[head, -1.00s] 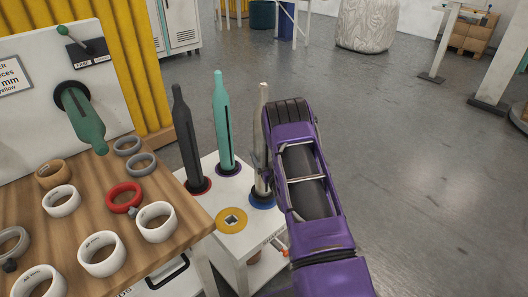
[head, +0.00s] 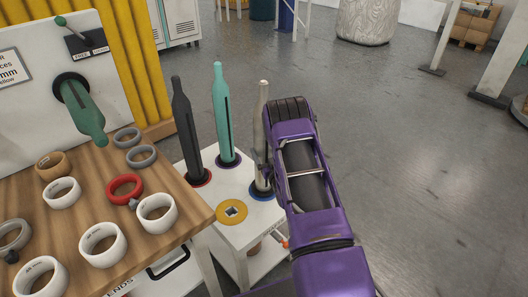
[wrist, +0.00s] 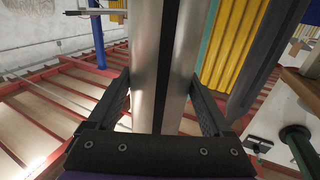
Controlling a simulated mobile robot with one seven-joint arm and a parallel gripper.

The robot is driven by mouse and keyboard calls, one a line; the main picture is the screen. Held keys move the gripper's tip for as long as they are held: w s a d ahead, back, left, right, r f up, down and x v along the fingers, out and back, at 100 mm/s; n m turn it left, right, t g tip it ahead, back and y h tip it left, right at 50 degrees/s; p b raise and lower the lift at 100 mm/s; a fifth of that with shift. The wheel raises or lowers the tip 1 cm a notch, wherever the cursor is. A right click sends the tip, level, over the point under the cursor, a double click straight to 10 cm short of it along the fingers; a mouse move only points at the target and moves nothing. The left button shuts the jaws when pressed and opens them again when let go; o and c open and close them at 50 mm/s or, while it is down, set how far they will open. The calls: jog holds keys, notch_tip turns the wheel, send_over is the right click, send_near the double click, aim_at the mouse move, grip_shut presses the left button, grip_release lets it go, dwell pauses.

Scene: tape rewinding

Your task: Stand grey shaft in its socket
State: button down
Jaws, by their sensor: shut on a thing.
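The grey shaft (head: 263,120) is upright, a pale metallic rod with a dark lengthwise slot. Its foot is at the blue-ringed socket (head: 262,195) on the white stand; how deep it sits I cannot tell. My gripper (head: 264,168) is shut on the shaft's lower part from the right, and its purple body hides part of that area. In the wrist view the shaft (wrist: 146,70) rises between the two dark fingers (wrist: 164,105).
A black shaft (head: 186,130) in a red-ringed socket and a teal shaft (head: 221,115) in a purple-ringed socket stand left of it. The wooden bench (head: 110,215) carries several rings. Open floor is at the right.

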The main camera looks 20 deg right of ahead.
jog(key=shift+w+f, duration=0.1)
jog(key=shift+f, duration=0.1)
dwell(0.4)
grip_release()
jog(key=shift+s+f, duration=0.2)
jog(key=shift+f, duration=0.2)
jog(key=s+p, duration=0.1)
jog(key=s, duration=1.6)
jog(key=shift+r, duration=0.15)
jog(key=shift+s, duration=0.1)
